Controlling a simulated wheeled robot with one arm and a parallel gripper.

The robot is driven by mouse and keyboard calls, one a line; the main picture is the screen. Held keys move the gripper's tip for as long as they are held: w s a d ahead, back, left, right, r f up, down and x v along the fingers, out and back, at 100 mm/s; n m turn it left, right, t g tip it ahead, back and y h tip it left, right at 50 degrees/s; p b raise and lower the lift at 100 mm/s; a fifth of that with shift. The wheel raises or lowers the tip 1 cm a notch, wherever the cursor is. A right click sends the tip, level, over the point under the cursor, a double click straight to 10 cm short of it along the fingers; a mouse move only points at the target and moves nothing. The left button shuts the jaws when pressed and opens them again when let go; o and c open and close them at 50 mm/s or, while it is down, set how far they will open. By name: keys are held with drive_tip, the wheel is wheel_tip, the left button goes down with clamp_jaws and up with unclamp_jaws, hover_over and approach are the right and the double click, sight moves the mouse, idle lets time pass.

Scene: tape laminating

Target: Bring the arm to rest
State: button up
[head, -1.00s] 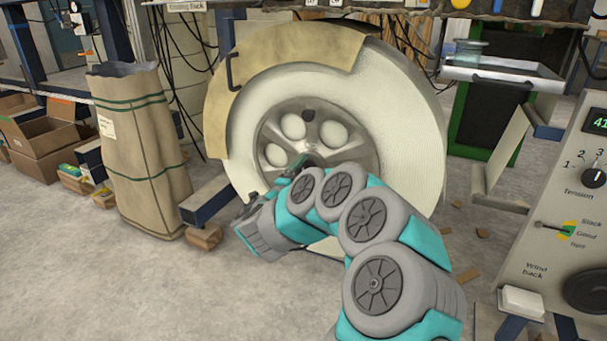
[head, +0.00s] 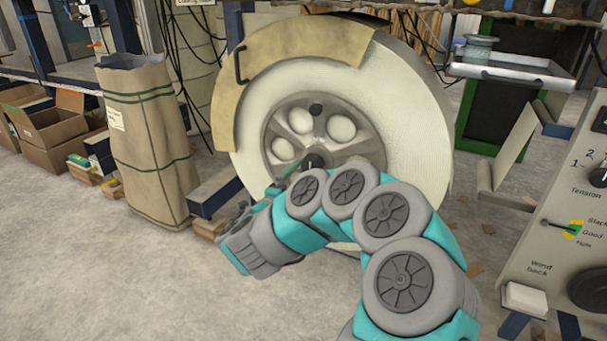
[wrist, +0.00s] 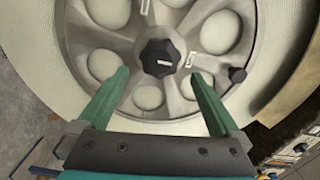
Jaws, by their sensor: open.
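My arm is bent and reaches left in front of the large white tape wheel (head: 418,130) in the head view. In the wrist view my gripper (wrist: 160,90) is open, its two green fingers apart with nothing between them. The wheel's grey metal hub (wrist: 200,95) faces it, with a black knob (wrist: 160,58) at the hub's centre, in line with the gap between the fingers. I cannot tell the distance from the fingers to the knob. In the head view the arm hides the lower part of the wheel.
A brown paper sack (head: 150,150) stands left of the wheel, with cardboard boxes (head: 55,135) farther left. A control panel (head: 570,220) with dials stands at the right. A metal tray (head: 515,72) is at the upper right. The floor (head: 120,275) at the lower left is clear.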

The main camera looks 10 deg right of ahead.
drive_tip(key=s+a+r+n+t+y, duration=0.1)
drive_tip(key=a+r+n+y, duration=0.3)
drive_tip(key=a+n+y, duration=0.25)
drive_tip(key=a+r+n+y, duration=0.4)
drive_tip(key=a+n+y, duration=0.1)
drive_tip(key=a+y, duration=0.25)
drive_tip(key=s+a+f+n+g+y, duration=0.1)
drive_tip(key=s+a+n+g+y, duration=0.25)
drive_tip(key=s+n, duration=0.35)
drive_tip(key=s+d+f+n+g+h, duration=0.2)
drive_tip(key=s+d+f+g, duration=0.4)
drive_tip(key=s, duration=0.7)
drive_tip(key=s+d+f+n+g+h, duration=0.1)
drive_tip(key=s+d+g+h, duration=0.2)
drive_tip(key=s+d, duration=0.85)
drive_tip(key=s+d+f+n+g+h, duration=0.2)
drive_tip(key=s+d+f+g, duration=0.25)
drive_tip(key=s, duration=1.15)
wheel_tip(320, 180, up, 14)
drive_tip(key=p, duration=1.4)
drive_tip(key=shift+r, duration=0.25)
